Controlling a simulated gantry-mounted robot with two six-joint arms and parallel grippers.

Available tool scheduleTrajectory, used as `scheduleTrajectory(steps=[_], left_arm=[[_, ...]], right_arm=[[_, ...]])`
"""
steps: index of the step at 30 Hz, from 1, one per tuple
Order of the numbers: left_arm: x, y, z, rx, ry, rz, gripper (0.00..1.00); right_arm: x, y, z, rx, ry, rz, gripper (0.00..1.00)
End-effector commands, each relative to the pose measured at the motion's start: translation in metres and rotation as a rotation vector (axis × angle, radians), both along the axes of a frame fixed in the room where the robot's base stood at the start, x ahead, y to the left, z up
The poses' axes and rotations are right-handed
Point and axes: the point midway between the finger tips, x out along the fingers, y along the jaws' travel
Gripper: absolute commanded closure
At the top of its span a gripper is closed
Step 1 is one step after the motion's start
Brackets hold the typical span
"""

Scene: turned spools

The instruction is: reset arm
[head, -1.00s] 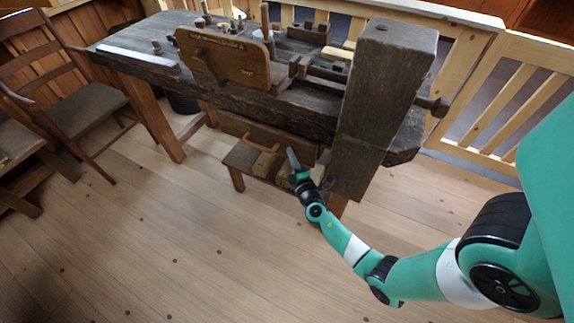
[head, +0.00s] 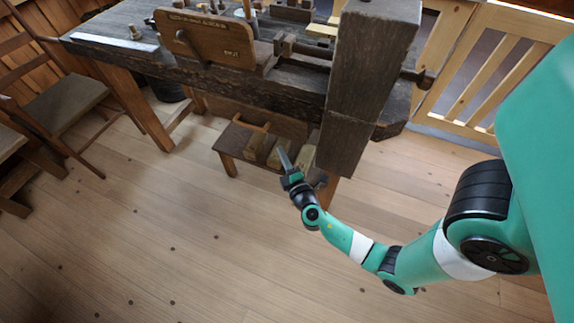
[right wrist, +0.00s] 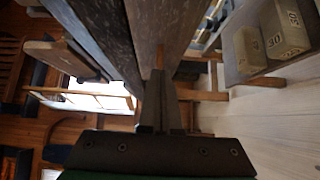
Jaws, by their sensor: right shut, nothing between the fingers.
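My right gripper (head: 285,160) is in front of the low shelf under the workbench in the head view. In the right wrist view its two fingers (right wrist: 158,100) are pressed together with nothing between them. The arm reaches in from the right with the wrist low over the floor. I cannot tell from the head view whether the fingertips touch anything on the shelf. My left gripper is not in view.
A dark workbench (head: 240,82) with a thick post (head: 372,60) stands behind the gripper. Its low shelf (head: 232,140) holds wooden blocks; numbered blocks (right wrist: 283,28) show in the right wrist view. A chair (head: 62,100) stands at left. The floor (head: 180,240) in front is clear.

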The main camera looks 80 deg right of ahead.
Motion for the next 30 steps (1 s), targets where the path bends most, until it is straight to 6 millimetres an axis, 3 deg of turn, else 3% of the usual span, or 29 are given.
scheduleTrajectory(steps=[3, 8, 23, 26, 29, 30], left_arm=[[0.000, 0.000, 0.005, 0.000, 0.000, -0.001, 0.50], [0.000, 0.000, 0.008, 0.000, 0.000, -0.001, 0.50], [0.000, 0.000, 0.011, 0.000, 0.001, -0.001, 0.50], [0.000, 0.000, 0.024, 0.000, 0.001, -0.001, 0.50], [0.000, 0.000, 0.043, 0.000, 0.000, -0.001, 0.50], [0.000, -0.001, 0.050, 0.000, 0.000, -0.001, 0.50]], right_arm=[[-0.015, 0.024, 0.001, 0.001, 0.002, 0.005, 1.00], [-0.027, 0.041, 0.001, 0.001, -0.001, 0.003, 1.00], [-0.029, 0.045, 0.004, 0.000, -0.001, 0.004, 1.00], [-0.014, 0.048, 0.029, -0.008, -0.032, 0.024, 1.00], [0.021, 0.051, 0.080, -0.030, -0.118, 0.055, 1.00], [0.037, 0.053, 0.108, -0.040, -0.169, 0.069, 1.00]])
